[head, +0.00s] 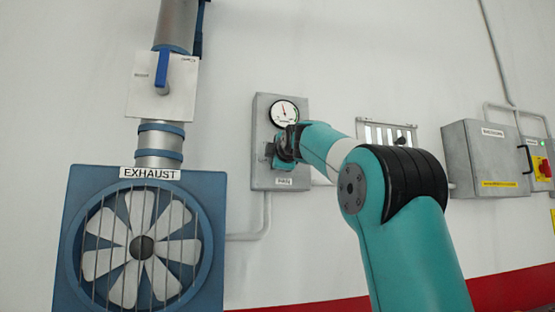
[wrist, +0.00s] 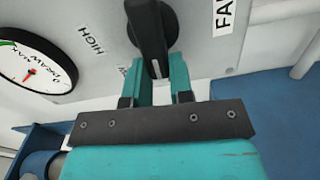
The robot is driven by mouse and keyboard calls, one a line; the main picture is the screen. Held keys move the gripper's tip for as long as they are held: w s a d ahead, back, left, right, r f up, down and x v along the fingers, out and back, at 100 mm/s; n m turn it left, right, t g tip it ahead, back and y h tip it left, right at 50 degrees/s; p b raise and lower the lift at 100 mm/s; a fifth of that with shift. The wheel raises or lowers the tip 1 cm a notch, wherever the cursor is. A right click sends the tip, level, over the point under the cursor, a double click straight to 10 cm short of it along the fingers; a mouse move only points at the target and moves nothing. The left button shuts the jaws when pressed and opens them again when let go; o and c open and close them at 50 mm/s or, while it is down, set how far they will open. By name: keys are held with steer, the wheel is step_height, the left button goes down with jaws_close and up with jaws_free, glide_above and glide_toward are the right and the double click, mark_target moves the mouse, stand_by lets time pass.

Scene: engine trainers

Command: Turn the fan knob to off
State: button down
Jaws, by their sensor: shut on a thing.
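The fan knob (wrist: 150,35) is a black bar-shaped handle with a white mark near its lower end in the wrist view. My gripper (wrist: 160,70) has its two teal fingers on either side of that marked end and is shut on it. The white mark points down the picture, between the fingers. A "HIGH" label (wrist: 91,39) lies to the left of the knob. Another label beside the left finger is partly hidden and unreadable. In the head view my gripper (head: 284,150) is at the grey fan panel (head: 262,125), and it hides the knob there.
A round gauge (head: 284,113) sits above the gripper on the panel. The exhaust fan (head: 141,248) and a blue-handled valve (head: 162,70) are to the left.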

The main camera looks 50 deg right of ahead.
steer(key=shift+d+f+n, duration=0.15)
steer(key=shift+f+n, duration=0.15)
steer(key=shift+n, duration=0.2)
steer(key=c, duration=1.1)
jaws_free()
steer(key=shift+d+r, duration=0.1)
steer(key=shift+o, duration=0.5)
steer(key=shift+d, duration=0.1)
steer(key=shift+w, duration=0.1)
steer(key=shift+a, duration=0.2)
steer(key=b+v, duration=0.7)
steer(key=v, duration=1)
steer(key=shift+b, duration=0.35)
